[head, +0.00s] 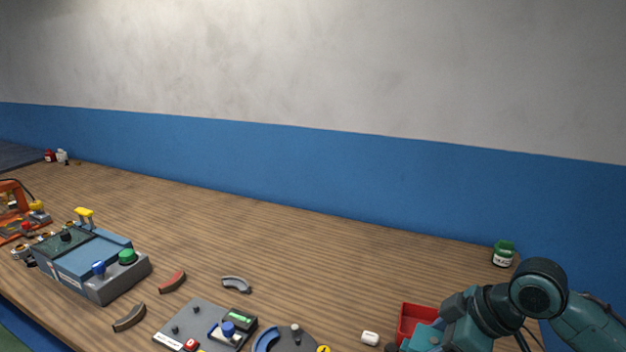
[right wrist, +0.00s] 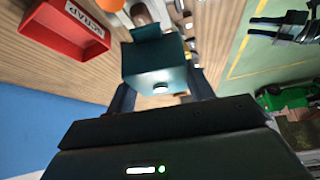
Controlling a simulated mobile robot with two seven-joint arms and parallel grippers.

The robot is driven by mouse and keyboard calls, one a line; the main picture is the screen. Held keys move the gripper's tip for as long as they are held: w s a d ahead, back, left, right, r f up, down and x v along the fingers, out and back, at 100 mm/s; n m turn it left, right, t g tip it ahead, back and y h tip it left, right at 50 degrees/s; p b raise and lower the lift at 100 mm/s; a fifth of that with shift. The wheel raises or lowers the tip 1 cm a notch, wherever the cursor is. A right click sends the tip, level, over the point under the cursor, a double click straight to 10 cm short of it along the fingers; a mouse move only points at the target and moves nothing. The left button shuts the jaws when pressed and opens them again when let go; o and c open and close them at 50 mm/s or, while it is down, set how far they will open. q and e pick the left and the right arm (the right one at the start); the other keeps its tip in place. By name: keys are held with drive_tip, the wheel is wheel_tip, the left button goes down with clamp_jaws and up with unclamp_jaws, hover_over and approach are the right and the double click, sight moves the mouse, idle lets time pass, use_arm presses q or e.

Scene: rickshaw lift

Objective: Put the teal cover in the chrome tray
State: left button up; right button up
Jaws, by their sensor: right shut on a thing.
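The teal cover (right wrist: 155,66) is a boxy piece with a small white round spot, held between the dark fingers of my right gripper (right wrist: 160,92) in the right wrist view. In the head view my right gripper (head: 425,340) is low at the right, beside the red bin, and the teal piece there is partly cut off and hard to separate from the arm. My left gripper (right wrist: 268,29) seems to be the dark two-pronged shape over the floor in the right wrist view, prongs apart and empty. I cannot make out a chrome tray in either view.
The red scrap bin (right wrist: 62,32) is close to the held cover. A white cylinder (head: 370,338), a grey panel (head: 205,325), curved pieces (head: 236,284) and a blue-grey box unit (head: 90,265) lie leftward. A green jar (head: 503,253) stands at the back right. The table's back middle is clear.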

drive_tip(key=shift+s+a+f+m+t, duration=0.4)
drive_tip(key=shift+s+f+m, duration=0.15)
drive_tip(key=shift+m, duration=0.15)
drive_tip(key=s+m+h, duration=0.1)
drive_tip(key=m, duration=0.2)
drive_tip(key=s+m+t+h, duration=0.1)
drive_tip(key=m+h, duration=0.1)
drive_tip(key=m, duration=0.1)
drive_tip(key=s+m+t+h, duration=0.1)
drive_tip(key=m+h, duration=0.1)
drive_tip(key=m, duration=0.1)
drive_tip(key=shift+s+a+r+m, duration=0.2)
drive_tip(key=shift+a+r+m, duration=0.1)
drive_tip(key=shift+a+m, duration=0.1)
drive_tip(key=shift+f, duration=0.1)
